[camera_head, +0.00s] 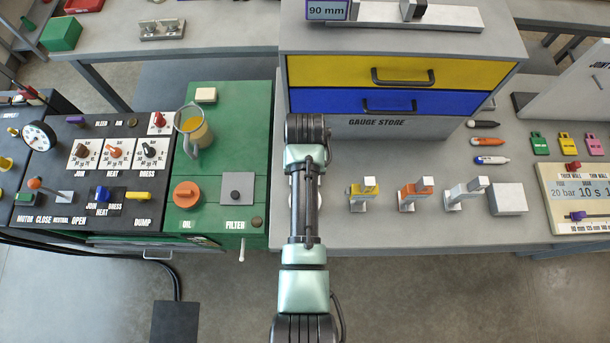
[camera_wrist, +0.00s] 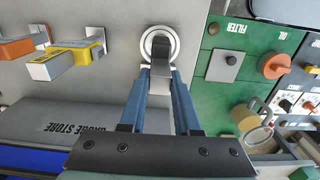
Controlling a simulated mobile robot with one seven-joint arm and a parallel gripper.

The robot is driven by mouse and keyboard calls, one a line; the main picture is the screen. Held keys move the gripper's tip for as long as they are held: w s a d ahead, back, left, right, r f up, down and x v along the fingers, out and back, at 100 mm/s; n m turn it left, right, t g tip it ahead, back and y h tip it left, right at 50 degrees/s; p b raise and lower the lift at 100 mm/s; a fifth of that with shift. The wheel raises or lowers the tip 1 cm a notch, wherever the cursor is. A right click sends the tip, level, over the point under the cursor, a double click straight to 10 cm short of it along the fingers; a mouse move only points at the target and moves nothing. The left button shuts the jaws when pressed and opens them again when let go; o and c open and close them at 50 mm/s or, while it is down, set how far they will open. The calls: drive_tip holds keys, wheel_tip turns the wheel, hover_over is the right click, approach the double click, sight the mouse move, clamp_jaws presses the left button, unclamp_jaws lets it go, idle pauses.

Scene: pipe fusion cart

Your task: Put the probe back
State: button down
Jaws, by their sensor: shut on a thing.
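In the wrist view, my gripper (camera_wrist: 160,73) has its two blue fingers close together on a dark, blocky piece, which I take to be the probe (camera_wrist: 160,52). The probe's end overlaps a round, pale-rimmed socket (camera_wrist: 148,34) on the grey bench top. I cannot tell whether the probe is inside the socket or just above it. The probe's lower part is hidden. In the head view, my arm covers the gripper and the probe.
Yellow (camera_head: 362,190), orange (camera_head: 413,192) and white (camera_head: 465,190) clamp-like pieces stand along the bench. The gauge store drawers (camera_head: 400,75) stand behind. The green cabinet (camera_head: 235,130) carries a jug (camera_head: 193,130), an orange knob (camera_head: 187,193) and a grey filter plate (camera_head: 237,187).

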drive_tip(key=c, duration=1.1)
unclamp_jaws()
drive_tip(key=shift+f, duration=0.2)
drive_tip(key=o, duration=0.5)
drive_tip(key=shift+r, duration=0.1)
wheel_tip(320, 180, up, 12)
drive_tip(key=shift+r, duration=0.15)
